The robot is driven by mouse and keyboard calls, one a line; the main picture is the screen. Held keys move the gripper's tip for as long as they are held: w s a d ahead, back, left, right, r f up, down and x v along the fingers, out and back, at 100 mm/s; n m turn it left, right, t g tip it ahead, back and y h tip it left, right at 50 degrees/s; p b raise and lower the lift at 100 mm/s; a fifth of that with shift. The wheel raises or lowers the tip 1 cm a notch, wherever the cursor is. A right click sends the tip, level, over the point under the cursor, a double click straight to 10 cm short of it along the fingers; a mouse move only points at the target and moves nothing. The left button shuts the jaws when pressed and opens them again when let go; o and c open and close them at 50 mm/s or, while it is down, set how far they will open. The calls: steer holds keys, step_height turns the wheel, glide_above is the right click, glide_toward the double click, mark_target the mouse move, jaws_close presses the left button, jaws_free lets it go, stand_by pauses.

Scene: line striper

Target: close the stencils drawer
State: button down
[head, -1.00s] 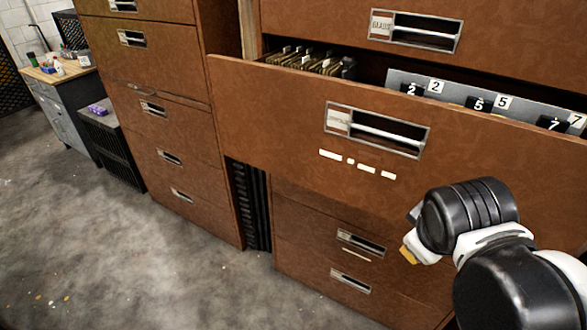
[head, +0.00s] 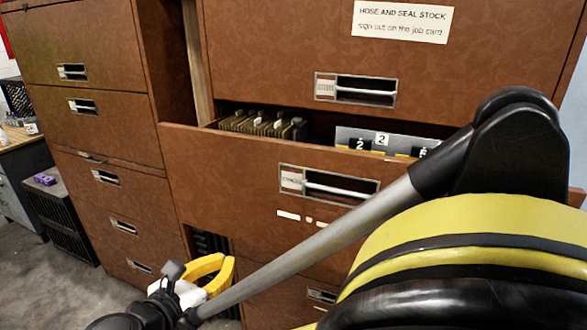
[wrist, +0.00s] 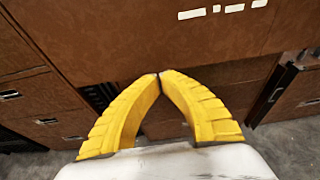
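The stencils drawer (head: 225,170) stands pulled out of the brown cabinet in the head view. Its front has a metal label holder with a pull (head: 330,186) and white painted dashes below. Folders (head: 262,124) and numbered stencil plates (head: 375,142) show inside. My gripper (head: 222,272) is below and left of the label holder, near the drawer front's lower left. Its yellow fingers (wrist: 160,76) meet at the tips in the wrist view, with nothing between them. The drawer front (wrist: 130,40) fills the upper wrist view. I cannot tell whether the fingers touch it. My arm hides the drawer's right part.
Shut drawers lie above, with a hose and seal stock sign (head: 402,20), and below. Another brown cabinet (head: 95,120) stands at left, beyond a narrow gap. A dark crate (head: 62,215) and a workbench (head: 18,150) are farther left. Grey floor (head: 60,285) is clear there.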

mark_target(260, 229)
steer(key=b+x, duration=0.1)
steer(key=x, duration=0.3)
steer(key=b+x, duration=0.1)
steer(key=x, duration=0.3)
steer(key=b+x, duration=0.1)
steer(key=x, duration=0.3)
steer(key=shift+w+d+r, duration=0.1)
steer(key=shift+d+r, duration=0.05)
steer(key=shift+r, duration=0.15)
steer(key=shift+w+d+r+b, duration=0.1)
steer(key=shift+w+d+b, duration=0.15)
steer(key=shift+w, duration=0.45)
steer(key=shift+w, duration=0.1)
steer(key=shift+w+d, duration=0.1)
steer(key=shift+w, duration=0.4)
steer(key=w+d, duration=0.3)
steer(key=w, duration=0.8)
steer(key=w+d+p, duration=0.1)
steer(key=w+d, duration=0.3)
steer(key=w, duration=0.7)
steer(key=shift+d, duration=0.1)
